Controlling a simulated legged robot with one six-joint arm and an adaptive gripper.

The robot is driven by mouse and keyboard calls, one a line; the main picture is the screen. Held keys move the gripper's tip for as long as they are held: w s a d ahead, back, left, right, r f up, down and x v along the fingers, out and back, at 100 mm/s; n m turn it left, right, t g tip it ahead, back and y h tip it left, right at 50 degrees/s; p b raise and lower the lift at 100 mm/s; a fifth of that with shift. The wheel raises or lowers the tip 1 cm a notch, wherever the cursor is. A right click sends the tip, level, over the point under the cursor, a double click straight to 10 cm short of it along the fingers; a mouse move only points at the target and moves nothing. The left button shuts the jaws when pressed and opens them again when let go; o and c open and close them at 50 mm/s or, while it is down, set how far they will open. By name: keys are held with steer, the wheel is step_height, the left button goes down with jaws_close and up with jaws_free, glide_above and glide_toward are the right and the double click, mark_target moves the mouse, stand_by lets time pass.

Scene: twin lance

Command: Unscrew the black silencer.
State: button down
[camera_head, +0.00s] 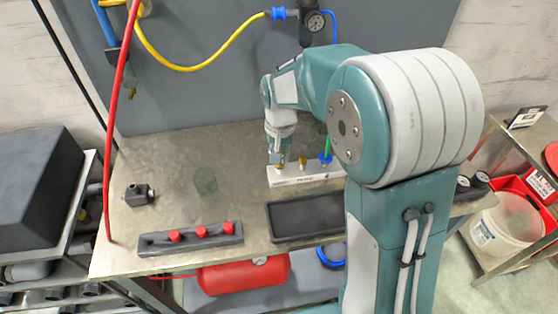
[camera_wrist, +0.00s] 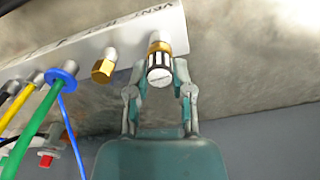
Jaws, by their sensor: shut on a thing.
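The white manifold block (camera_head: 300,178) lies on the metal bench, and it fills the upper left of the wrist view (camera_wrist: 95,47). The black silencer (camera_wrist: 159,68), with dark slots, a pale end and a brass collar, sits at the block's end by the lettering "VENT". My gripper (camera_wrist: 161,82) is shut on it, one finger on each side; its collar meets the block. In the head view my gripper (camera_head: 279,157) is over the block's left end and hides most of the silencer.
Beside the silencer is a brass fitting (camera_wrist: 103,70), then a blue collar (camera_wrist: 62,76) with a green hose. A black tray (camera_head: 305,220), a dark strip with red knobs (camera_head: 190,238) and a small dark fitting (camera_head: 139,195) lie on the bench. Its left part is mostly clear.

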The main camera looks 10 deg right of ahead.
steer(key=n, duration=0.5)
steer(key=shift+s+f+n, duration=0.1)
steer(key=shift+s+n, duration=0.2)
steer(key=shift+n, duration=0.1)
steer(key=n, duration=0.4)
steer(key=shift+a, duration=0.1)
steer(key=n, duration=0.5)
steer(key=shift+s, duration=0.1)
steer(key=n, duration=0.4)
steer(key=shift+a+n, duration=0.1)
steer(key=shift+n, duration=0.2)
steer(key=shift+a+r, duration=0.1)
steer(key=shift+r, duration=0.7)
steer(key=shift+r, duration=1.6)
